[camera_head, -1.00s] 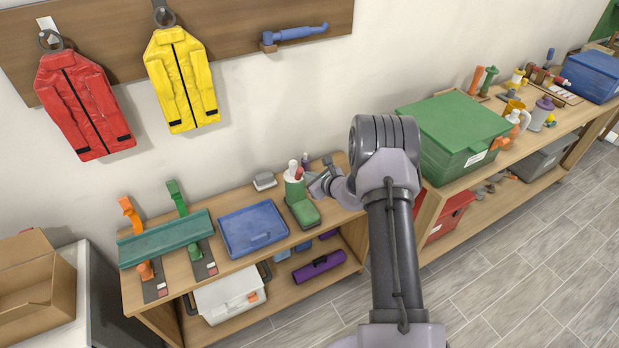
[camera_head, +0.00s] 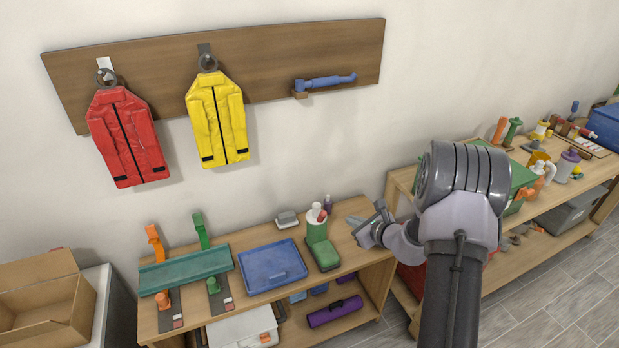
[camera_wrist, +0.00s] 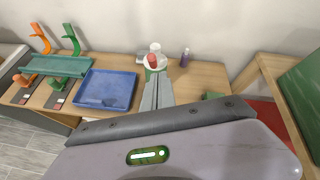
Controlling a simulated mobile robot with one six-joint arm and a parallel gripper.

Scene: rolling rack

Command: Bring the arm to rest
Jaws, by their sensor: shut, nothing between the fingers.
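My gripper (camera_head: 369,220) is above the right end of the low wooden bench in the head view, to the right of the green box and the green cup. Its fingers are shut with nothing between them. In the wrist view my gripper (camera_wrist: 158,88) points at the bench and covers part of the green cup. My bent arm fills the right of the head view and hides part of the green bin behind it.
The bench (camera_head: 352,261) holds a blue tray (camera_head: 273,266), a green cup (camera_head: 316,228), a green box (camera_head: 324,253) and a teal trough (camera_head: 186,268). Red (camera_head: 126,140) and yellow (camera_head: 217,122) jackets hang above. A second bench (camera_head: 560,192) stands at right.

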